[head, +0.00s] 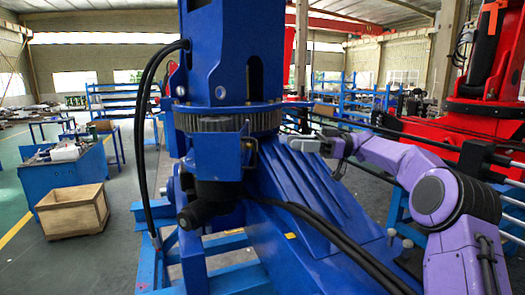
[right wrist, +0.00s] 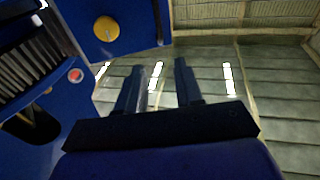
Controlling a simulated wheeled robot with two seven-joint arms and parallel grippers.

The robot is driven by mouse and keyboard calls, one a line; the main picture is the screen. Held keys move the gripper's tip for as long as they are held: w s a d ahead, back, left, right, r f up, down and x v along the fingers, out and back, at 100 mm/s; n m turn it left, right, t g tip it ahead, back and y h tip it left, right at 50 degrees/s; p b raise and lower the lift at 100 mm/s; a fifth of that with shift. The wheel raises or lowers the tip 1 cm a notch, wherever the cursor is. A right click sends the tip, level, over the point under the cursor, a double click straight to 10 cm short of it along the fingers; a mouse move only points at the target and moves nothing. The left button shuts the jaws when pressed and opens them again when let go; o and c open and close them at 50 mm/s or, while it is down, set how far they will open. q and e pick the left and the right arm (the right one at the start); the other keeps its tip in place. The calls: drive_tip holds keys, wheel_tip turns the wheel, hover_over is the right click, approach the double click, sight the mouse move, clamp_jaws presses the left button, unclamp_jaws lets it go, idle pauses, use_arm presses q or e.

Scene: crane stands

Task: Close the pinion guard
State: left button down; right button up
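The blue crane column carries a toothed gear ring (head: 215,123). A blue plate that looks like the pinion guard (head: 222,155) stands in front of and below the ring; a small bracket or handle shows at its right edge. I cannot tell its exact hinge position. My right gripper (head: 300,142) is to the right of the ring, apart from the guard. In the right wrist view my right gripper (right wrist: 158,82) has its two fingers apart with nothing between them. That view also shows gear teeth (right wrist: 32,72) and a blue panel with a yellow round part (right wrist: 107,28). My left gripper is out of view.
Black hoses (head: 145,130) hang along the column's left side. A sloping ribbed blue crane base (head: 310,200) lies below my right arm. A wooden crate (head: 73,212) and a blue workbench stand on the left. Red machinery (head: 480,110) stands at the right.

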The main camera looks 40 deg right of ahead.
wheel_tip(320, 180, down, 2)
drive_tip(key=h, duration=0.1)
drive_tip(key=b, duration=0.3)
approach(232, 148)
drive_tip(key=w+f, duration=0.2)
drive_tip(key=shift+x, duration=0.85)
drive_tip(key=shift+r, duration=0.15)
clamp_jaws()
idle(0.3)
